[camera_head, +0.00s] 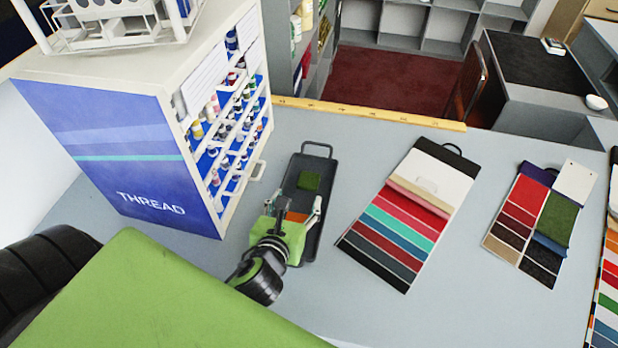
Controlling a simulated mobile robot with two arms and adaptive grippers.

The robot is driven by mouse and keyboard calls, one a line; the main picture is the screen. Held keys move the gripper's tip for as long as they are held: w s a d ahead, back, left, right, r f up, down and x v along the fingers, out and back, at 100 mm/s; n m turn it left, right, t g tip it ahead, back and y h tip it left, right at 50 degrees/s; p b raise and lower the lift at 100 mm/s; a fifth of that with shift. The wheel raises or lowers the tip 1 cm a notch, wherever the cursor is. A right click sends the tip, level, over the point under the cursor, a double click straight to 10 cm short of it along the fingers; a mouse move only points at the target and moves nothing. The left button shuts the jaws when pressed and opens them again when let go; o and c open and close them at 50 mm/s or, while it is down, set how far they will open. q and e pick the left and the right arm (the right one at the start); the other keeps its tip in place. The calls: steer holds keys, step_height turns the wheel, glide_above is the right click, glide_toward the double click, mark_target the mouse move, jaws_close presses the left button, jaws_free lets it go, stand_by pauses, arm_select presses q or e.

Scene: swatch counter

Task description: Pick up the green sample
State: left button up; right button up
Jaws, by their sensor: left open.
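A small dark green square sample (309,181) lies on a dark grey tray (303,158) with a wire handle at its far end. My left gripper (293,206) is over the near half of the tray, with its two fingers spread apart and pointing away from me. The green sample is just beyond the fingertips, and nothing shows held in the fingers. An orange piece (297,217) shows between the fingers, partly hidden by the gripper. The near part of the tray is covered by the gripper. My right gripper is not in view.
A blue and white THREAD cabinet (130,150) stands close on the left, its open shelves facing the tray. Swatch cards (385,245) lie to the right, one with a larger green swatch (558,218). A yellow ruler (370,112) edges the counter's far side.

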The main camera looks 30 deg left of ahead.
mark_target(306, 188)
arm_select(q)
steer(key=shift+w+f, duration=0.1)
steer(key=shift+w, duration=0.3)
steer(key=x, duration=0.1)
steer(key=p+x, duration=0.1)
steer(key=x, duration=0.2)
steer(key=shift+d+f, duration=0.1)
steer(key=shift+d, duration=0.15)
steer(key=shift+w+a+f, duration=0.1)
steer(key=shift+w+f, duration=0.05)
steer(key=shift+w, duration=0.15)
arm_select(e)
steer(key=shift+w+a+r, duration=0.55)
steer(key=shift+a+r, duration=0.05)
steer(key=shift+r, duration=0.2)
arm_select(q)
steer(key=shift+s, duration=0.1)
steer(key=c, duration=0.9)
steer(key=shift+c, duration=0.2)
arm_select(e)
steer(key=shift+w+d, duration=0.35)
